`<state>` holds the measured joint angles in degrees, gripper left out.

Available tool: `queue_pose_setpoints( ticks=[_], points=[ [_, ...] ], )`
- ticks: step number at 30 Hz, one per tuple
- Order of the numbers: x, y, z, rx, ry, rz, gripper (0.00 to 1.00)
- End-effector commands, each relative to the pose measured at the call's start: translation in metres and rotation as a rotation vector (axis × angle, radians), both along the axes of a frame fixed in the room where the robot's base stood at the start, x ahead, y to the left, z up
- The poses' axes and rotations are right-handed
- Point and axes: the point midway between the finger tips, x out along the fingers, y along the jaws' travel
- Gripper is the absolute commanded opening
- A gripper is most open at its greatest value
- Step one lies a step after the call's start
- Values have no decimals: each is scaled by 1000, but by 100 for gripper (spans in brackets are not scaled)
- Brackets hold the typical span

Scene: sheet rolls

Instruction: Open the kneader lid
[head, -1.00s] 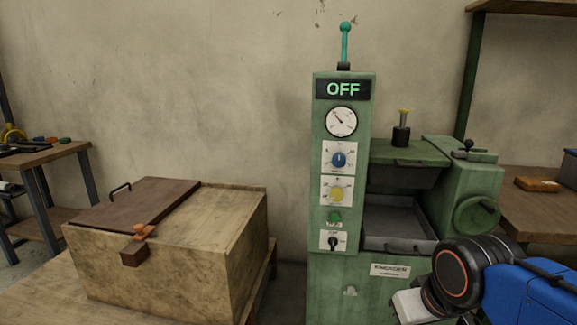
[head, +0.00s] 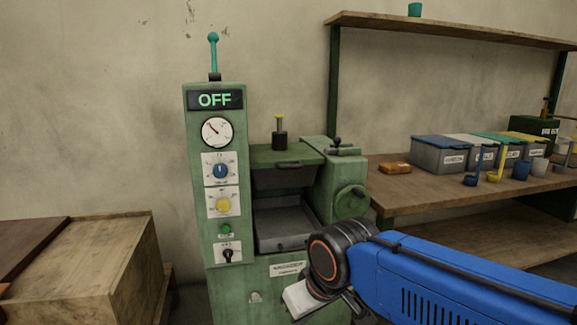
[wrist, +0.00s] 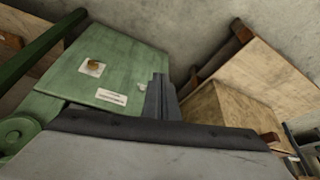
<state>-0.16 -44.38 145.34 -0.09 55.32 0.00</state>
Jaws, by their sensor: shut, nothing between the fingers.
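The green kneader (head: 227,290) stands against the wall in the middle of the head view, with an OFF display (head: 215,100). Its green lid (head: 270,153) lies across the top at the right of the panel, with a dark handle (head: 288,165) on its front edge. Below it is an open grey tray space (head: 285,228). My gripper (wrist: 160,95) is shut and empty in the wrist view, with the green kneader body beyond it. In the head view my wrist is low in front of the kneader, apart from the lid; the fingertips are not clear there.
A wooden box (head: 125,255) with a brown cover stands at the left. A shelf bench (head: 450,193) at the right holds several bins, cups and an orange block (head: 395,168). A teal-knobbed lever (head: 213,55) rises from the kneader's panel.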

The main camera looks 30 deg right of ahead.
Motion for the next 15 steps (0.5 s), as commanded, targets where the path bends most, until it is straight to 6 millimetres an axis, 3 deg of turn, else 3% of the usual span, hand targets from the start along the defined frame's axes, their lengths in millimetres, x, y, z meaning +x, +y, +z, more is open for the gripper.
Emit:
queue_pose_setpoints(
  ticks=[1,4,7,15],
  points=[
    [0,0,0,0,0,0,7],
    [5,-1,6,8,-3,-24,31],
    [22,-6,28,39,-11,-108,32],
    [109,-40,139,225,-70,-588,32]
  ],
)
